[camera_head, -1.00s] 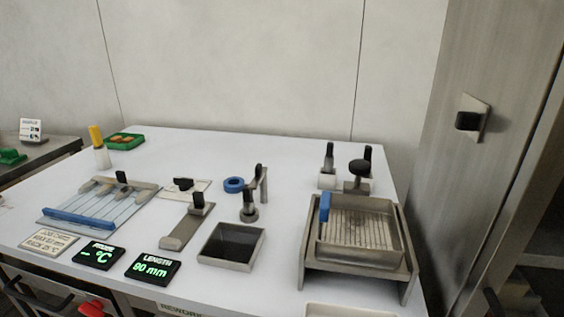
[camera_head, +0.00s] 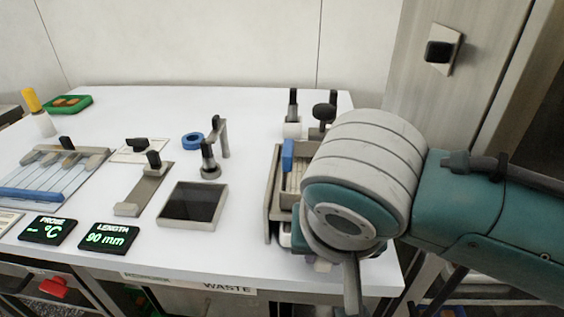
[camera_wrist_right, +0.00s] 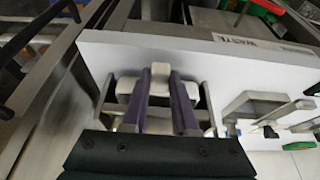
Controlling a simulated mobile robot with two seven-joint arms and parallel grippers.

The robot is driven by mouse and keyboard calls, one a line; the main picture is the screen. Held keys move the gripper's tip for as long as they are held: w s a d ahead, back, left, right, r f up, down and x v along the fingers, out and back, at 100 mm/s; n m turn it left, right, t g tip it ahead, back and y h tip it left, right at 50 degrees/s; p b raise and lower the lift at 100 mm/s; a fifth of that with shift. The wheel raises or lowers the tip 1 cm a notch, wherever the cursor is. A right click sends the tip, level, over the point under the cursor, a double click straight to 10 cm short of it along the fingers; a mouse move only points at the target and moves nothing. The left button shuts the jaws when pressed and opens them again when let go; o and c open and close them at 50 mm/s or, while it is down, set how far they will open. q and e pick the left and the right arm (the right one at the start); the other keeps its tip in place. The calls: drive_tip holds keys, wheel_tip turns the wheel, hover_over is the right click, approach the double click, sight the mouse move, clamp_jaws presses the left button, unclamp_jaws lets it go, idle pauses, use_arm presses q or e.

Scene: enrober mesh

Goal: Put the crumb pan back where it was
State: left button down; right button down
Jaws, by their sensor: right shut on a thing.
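In the right wrist view, a cream piece with a short tab (camera_wrist_right: 160,72), which looks like the crumb pan's handle end, sits between the two purple fingers of my right gripper (camera_wrist_right: 160,88). The gripper is shut on it. In the head view, my right wrist hides most of the pan and of the fingers (camera_head: 322,264). The metal stand (camera_head: 272,208), with its mesh tray and blue clip (camera_head: 288,155), is partly behind my arm. How far the pan lies under the stand cannot be told. My left gripper is not in view.
A dark square pan (camera_head: 193,204) lies left of the stand. Black-topped tools (camera_head: 323,115) stand behind it. A steel cabinet (camera_head: 400,70) borders the right. White table shows between the dark pan and stand.

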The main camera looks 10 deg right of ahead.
drive_tip(key=w, duration=0.1)
drive_tip(key=w+d+f, duration=0.1)
drive_tip(key=w, duration=0.1)
drive_tip(key=shift+f+b, duration=0.15)
drive_tip(key=shift+b, duration=0.15)
drive_tip(key=shift+s+a, duration=0.1)
drive_tip(key=shift+f, duration=0.15)
drive_tip(key=c, duration=0.7)
unclamp_jaws()
